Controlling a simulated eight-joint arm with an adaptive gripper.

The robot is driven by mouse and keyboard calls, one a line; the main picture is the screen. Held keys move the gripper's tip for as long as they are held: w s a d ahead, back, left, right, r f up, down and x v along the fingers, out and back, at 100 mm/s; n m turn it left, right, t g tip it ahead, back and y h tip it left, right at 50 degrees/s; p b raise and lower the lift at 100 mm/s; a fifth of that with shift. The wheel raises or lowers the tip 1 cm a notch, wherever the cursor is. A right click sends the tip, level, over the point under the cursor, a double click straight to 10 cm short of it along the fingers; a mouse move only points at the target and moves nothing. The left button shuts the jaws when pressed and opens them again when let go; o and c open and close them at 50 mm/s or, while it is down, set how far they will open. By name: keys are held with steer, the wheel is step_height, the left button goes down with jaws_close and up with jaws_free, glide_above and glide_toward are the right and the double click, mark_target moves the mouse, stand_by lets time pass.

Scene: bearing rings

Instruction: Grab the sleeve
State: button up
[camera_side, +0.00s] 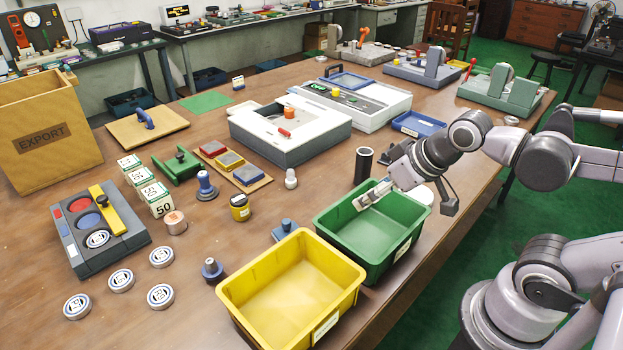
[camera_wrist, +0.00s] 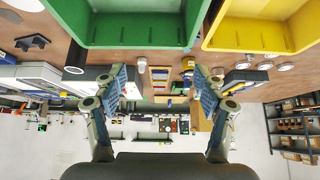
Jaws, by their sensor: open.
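A black upright cylinder (camera_side: 364,165), which looks like the sleeve, stands on the brown table behind the green bin (camera_side: 330,232). In the wrist view a dark cylinder (camera_wrist: 76,52) shows left of my fingers and seems to be the same piece. My gripper (camera_side: 371,195) is over the green bin, in front of the cylinder and apart from it. In the wrist view my gripper (camera_wrist: 160,90) has its two fingers wide apart with nothing between them.
A yellow bin (camera_side: 237,301) stands beside the green bin. A white-and-grey machine (camera_side: 270,148) and a small blue tray (camera_side: 418,124) lie behind the cylinder. A small white peg (camera_side: 291,179) stands to its left. Several bearing rings lie at the front left.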

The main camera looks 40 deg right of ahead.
steer(key=w+d+r+m+g, duration=0.2)
steer(key=w+d+r+m, duration=0.2)
steer(key=w, duration=0.2)
steer(key=m+g, duration=0.5)
steer(key=m, duration=0.9)
glide_above(365, 151)
steer(key=f, duration=0.5)
steer(key=shift+w+a+f, duration=0.1)
steer(key=shift+w+f, duration=0.1)
steer(key=shift+f, duration=0.65)
step_height(365, 151, down, 4)
steer(key=shift+r, duration=0.25)
steer(key=shift+s+f, duration=0.15)
steer(key=shift+f, duration=1.45)
steer(key=shift+s+f, duration=0.1)
steer(key=shift+f, duration=1.45)
